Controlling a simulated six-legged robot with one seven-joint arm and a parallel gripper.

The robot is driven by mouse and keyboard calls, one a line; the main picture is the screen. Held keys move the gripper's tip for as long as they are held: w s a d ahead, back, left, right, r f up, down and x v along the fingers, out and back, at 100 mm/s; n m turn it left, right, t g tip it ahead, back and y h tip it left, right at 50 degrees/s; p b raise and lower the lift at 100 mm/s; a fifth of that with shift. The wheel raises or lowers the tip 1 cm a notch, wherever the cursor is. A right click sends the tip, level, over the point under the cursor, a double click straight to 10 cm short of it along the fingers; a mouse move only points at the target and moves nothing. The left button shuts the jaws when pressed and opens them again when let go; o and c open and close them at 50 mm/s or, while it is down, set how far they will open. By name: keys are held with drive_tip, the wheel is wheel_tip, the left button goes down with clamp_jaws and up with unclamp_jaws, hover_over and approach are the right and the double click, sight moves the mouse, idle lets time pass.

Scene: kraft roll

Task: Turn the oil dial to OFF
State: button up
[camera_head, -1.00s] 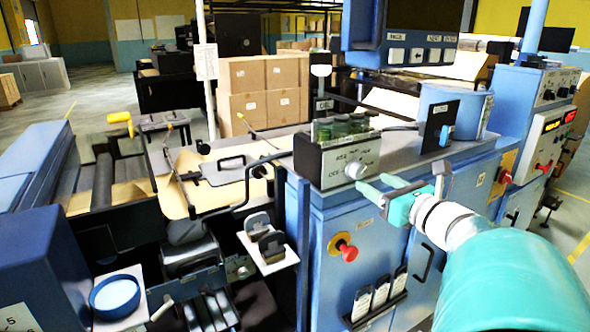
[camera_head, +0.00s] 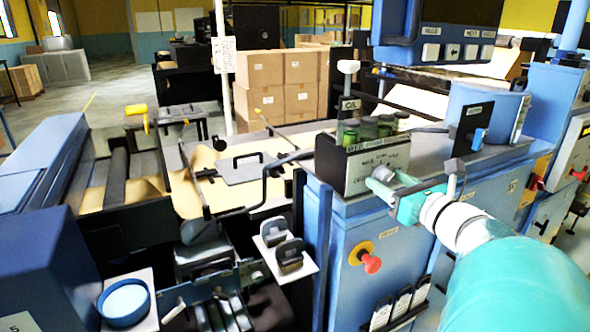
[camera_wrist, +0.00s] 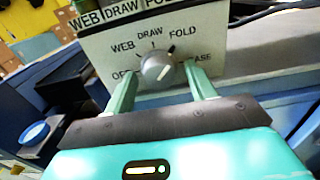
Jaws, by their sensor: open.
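The oil dial (camera_wrist: 157,67) is a round silver knob on a pale panel (camera_wrist: 110,45), marked OFF, WEB, DRAW, FOLD and BASE in an arc. A pale pointer line shows on the knob, but I cannot tell surely which mark it faces. My gripper (camera_wrist: 160,70) is open, with one green finger on each side of the knob. I cannot tell whether the fingers touch it. In the head view the panel is the front of a box (camera_head: 376,166) under an OIL sign (camera_head: 350,104). My gripper (camera_head: 378,180) is at its lower right and largely hides the dial.
Green-topped jars (camera_head: 367,128) stand on the box. A red knob (camera_head: 371,263) sticks out of the blue cabinet below. A black panel with a blue handle (camera_head: 473,128) stands to the right. A cranked bar (camera_head: 266,178) lies to the left.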

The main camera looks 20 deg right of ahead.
idle(0.3)
drive_tip(key=c, duration=1)
